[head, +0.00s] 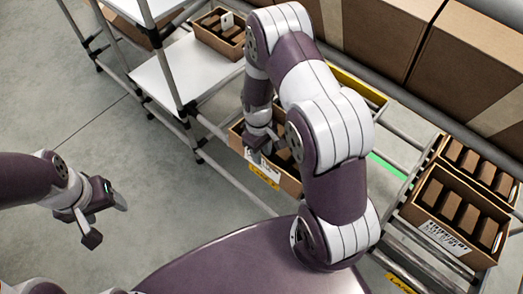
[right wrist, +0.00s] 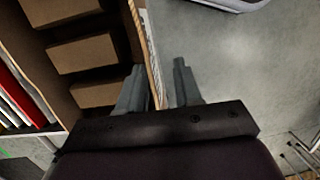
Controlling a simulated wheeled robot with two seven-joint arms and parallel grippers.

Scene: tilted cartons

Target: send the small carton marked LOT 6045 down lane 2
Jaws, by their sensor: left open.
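A small open carton (head: 288,183) holding brown boxes sits beneath my right arm in the head view. A white label on its front is partly hidden and unreadable; a yellow lane sign (head: 263,175) is by its front, its number too small to be sure of. My right gripper (head: 262,140) is at this carton's wall. My left gripper (head: 108,217) is open and empty over the floor.
Two more open cartons with boxes stand at right, a front one (head: 432,205) with a barcode label and one behind (head: 480,160). Another carton (head: 220,45) is on the white rack (head: 175,75). Large closed cartons (head: 460,55) line the back. The floor at left is clear.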

